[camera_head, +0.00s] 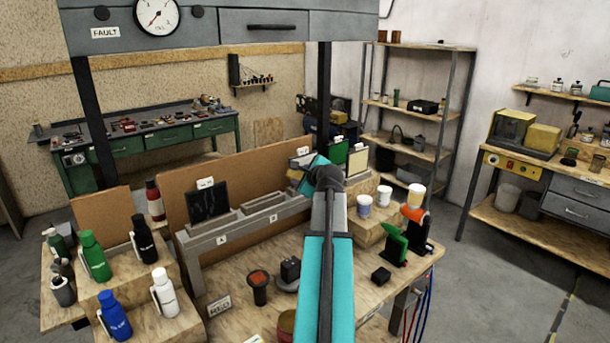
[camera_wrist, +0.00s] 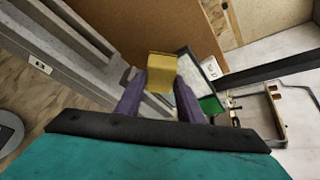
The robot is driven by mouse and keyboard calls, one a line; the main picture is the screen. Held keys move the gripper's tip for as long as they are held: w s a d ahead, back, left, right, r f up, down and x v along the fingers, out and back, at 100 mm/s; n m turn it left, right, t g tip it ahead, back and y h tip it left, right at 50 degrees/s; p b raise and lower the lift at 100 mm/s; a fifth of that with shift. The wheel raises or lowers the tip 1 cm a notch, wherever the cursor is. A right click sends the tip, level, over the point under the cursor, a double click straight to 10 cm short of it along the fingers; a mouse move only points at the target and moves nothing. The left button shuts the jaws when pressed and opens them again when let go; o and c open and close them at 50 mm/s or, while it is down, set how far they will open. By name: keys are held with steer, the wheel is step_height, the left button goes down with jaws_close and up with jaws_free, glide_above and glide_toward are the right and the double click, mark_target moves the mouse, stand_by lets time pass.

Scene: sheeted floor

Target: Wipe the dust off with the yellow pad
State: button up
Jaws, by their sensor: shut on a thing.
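My gripper (camera_wrist: 161,88) has its two purple fingers closed on the yellow pad (camera_wrist: 162,66) in the wrist view. The pad sticks out past the fingertips. Just behind and right of it stands a dark-framed pale panel (camera_wrist: 208,68), tilted in that view; I cannot tell whether the pad touches it. No dust is clear on it. In the head view my arm largely hides the gripper and the pad. A dark panel (camera_head: 208,203) stands upright in the grey slotted rack (camera_head: 235,231), left of my arm.
A green panel (camera_head: 338,152) and a pale yellow panel (camera_head: 358,160) stand beyond my arm. Several bottles (camera_head: 95,256) fill the bench's left side. White cups (camera_head: 384,196) and a small green device (camera_head: 395,247) stand at the right. A brown backboard (camera_head: 240,175) rises behind the rack.

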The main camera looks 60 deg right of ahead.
steer(key=shift+r, duration=0.1)
steer(key=shift+w+d+r+p, duration=0.1)
steer(key=shift+w+r+p, duration=0.1)
steer(key=shift+r+p, duration=0.65)
steer(key=shift+s+d, duration=0.25)
steer(key=shift+d, duration=0.4)
steer(key=shift+s+d, duration=0.25)
steer(key=shift+d, duration=0.35)
steer(key=shift+s+d, duration=0.25)
steer(key=shift+d, duration=0.4)
steer(key=shift+s+d+b, duration=0.2)
steer(key=shift+s+d, duration=0.1)
steer(key=shift+d, duration=0.65)
steer(key=shift+s+d+b, duration=0.15)
steer(key=shift+s+d, duration=0.1)
steer(key=shift+d, duration=0.7)
steer(key=shift+s+d, duration=0.25)
steer(key=shift+d, duration=0.4)
steer(key=shift+s+d, duration=0.2)
steer(key=shift+d, duration=0.4)
steer(key=shift+s+d, duration=0.25)
steer(key=shift+d, duration=0.4)
steer(key=shift+s+a, duration=0.1)
